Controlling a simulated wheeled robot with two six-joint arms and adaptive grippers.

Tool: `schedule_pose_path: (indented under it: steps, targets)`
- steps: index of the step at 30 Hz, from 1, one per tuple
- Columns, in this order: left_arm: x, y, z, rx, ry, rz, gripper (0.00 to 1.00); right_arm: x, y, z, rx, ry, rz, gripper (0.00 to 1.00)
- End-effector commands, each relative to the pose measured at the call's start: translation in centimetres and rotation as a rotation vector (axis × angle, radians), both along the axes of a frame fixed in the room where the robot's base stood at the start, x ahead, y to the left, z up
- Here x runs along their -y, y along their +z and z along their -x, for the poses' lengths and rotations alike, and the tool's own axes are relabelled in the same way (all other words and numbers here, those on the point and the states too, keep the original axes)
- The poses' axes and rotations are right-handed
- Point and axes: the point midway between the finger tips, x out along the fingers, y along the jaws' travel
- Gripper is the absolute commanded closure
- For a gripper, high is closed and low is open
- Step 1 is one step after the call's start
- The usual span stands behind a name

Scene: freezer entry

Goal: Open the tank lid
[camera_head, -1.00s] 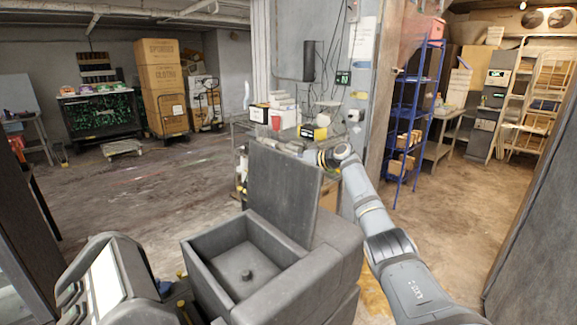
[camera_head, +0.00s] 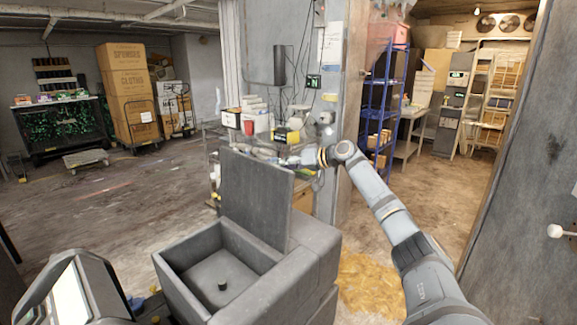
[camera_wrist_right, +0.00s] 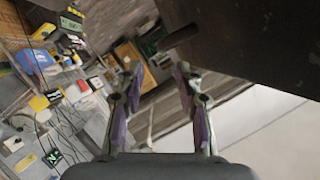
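The grey tank (camera_head: 180,285) stands low in front of me in the head view, its square cavity exposed with a small dark knob on the inner floor. Its flat grey lid (camera_head: 256,200) stands nearly upright at the cavity's rear edge. My right gripper (camera_head: 285,156) is behind and above the lid's top edge, partly hidden by it. In the right wrist view its two fingers (camera_wrist_right: 160,78) are apart, with nothing visible between them. A dark panel, apparently the lid (camera_wrist_right: 255,45), with a short peg (camera_wrist_right: 180,37) lies just beyond the fingertips. My left gripper is out of view.
A cluttered bench (camera_head: 215,150) stands behind the lid, with a yellow-and-black box (camera_head: 285,136). A blue shelf rack (camera_head: 380,100) stands right of the central wall. A grey wall or door panel (camera_head: 520,220) borders the right. Floor (camera_head: 90,210) at left is largely clear.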

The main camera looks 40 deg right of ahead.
Motion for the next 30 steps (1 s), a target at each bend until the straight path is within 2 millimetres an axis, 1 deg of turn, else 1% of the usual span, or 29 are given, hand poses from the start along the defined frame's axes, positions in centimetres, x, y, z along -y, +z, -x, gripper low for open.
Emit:
schedule_pose_path:
  steps: [1, 6, 25, 26, 28, 30]
  targets:
    - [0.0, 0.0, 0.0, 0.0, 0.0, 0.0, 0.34, 0.4, 0.1, 0.8, -0.006, -0.002, 0.006, 0.64]
    - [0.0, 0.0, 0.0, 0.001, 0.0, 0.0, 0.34, 0.7, 0.7, 2.1, -0.002, 0.0, 0.002, 0.64]
    - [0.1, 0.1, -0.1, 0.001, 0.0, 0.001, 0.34, 0.7, 1.0, 2.3, 0.002, 0.001, -0.001, 0.64]
    - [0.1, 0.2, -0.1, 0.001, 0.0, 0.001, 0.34, 0.7, 1.1, 2.3, 0.002, 0.001, -0.001, 0.64]
    - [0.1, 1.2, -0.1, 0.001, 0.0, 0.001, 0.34, 0.7, 2.1, 2.3, 0.002, 0.0, -0.001, 0.64]
    - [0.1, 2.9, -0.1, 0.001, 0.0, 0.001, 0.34, 0.7, 3.8, 2.3, 0.002, 0.0, -0.001, 0.64]
